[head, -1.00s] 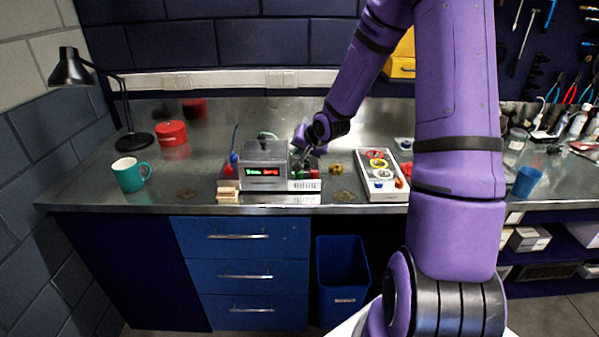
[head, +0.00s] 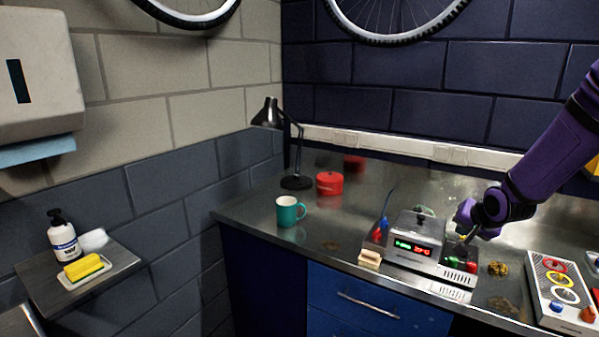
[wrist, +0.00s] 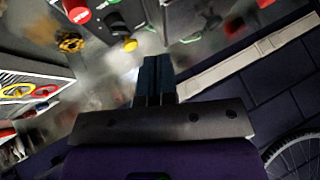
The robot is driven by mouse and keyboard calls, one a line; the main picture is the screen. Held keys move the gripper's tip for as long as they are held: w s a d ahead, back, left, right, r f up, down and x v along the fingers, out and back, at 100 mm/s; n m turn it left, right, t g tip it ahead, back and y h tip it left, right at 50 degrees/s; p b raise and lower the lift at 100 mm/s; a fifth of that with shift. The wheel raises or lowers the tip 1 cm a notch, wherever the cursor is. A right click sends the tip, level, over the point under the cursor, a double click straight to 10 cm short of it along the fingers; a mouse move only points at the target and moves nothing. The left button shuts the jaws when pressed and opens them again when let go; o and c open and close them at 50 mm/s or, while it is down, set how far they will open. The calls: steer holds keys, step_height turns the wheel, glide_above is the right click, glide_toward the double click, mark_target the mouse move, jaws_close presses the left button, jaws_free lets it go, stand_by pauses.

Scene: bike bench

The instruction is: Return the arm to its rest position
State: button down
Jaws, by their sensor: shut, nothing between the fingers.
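My purple arm reaches in from the right in the head view. My gripper (head: 468,238) is over the bench, just behind and beside the right part of the grey box with lit displays (head: 417,236). Its fingertips are small and partly hard to make out there. In the wrist view my gripper (wrist: 153,62) shows its dark fingers close together with nothing between them. Below them is blurred steel bench top; the box's knobs show at the top of that view.
A teal mug (head: 288,211), red tin (head: 330,183) and black lamp (head: 297,181) stand at the bench's left. A white tray with coloured rings (head: 561,290) lies at right. A brass-coloured part (head: 497,268) lies between box and tray. Soap and sponge (head: 83,266) sit on a left shelf.

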steer(key=s+a+r+n+g+h, duration=0.1)
steer(key=s+a+r+n, duration=0.1)
steer(key=s+a+r, duration=0.4)
steer(key=s+a+r+n+g+h, duration=0.1)
steer(key=s+a+r+n, duration=0.15)
steer(key=s+r, duration=0.7)
steer(key=s+a+r+n+y, duration=0.1)
steer(key=s+a+r, duration=0.1)
steer(key=s, duration=0.6)
steer(key=s+a+r+n+g+y, duration=0.1)
steer(key=s+a+r+n, duration=0.1)
steer(key=s, duration=0.7)
steer(key=shift+a+r, duration=0.55)
steer(key=shift+a, duration=0.35)
